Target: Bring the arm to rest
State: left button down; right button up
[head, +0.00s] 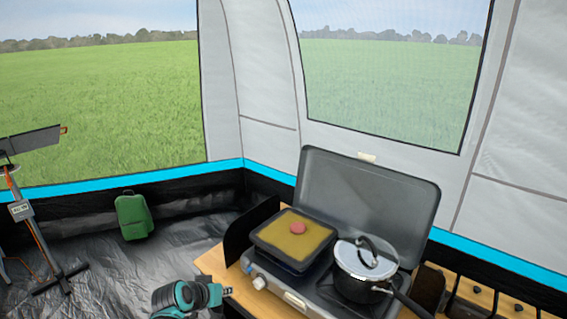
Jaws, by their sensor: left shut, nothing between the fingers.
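My left arm, teal and black, comes in at the bottom edge. Its gripper (228,292) is shut and empty, beside the front left of the camping stove (295,299), near the wooden table's edge. I cannot tell how high it is above the table. My right gripper is not in view.
The stove's grey lid (368,195) stands open. A square pan (262,252) holding something yellow with a pink round piece on top, and a lidded pot (365,268), stand on the stove.

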pick_arm(q)
jog(key=s+r+g+y, duration=0.1)
jog(key=s+r+y, duration=0.2)
jog(key=s, duration=1.8)
jog(key=shift+s+d+r, duration=0.15)
jog(key=shift+s+r, duration=0.1)
jog(key=shift+s, duration=0.15)
jog(key=shift+g, duration=0.3)
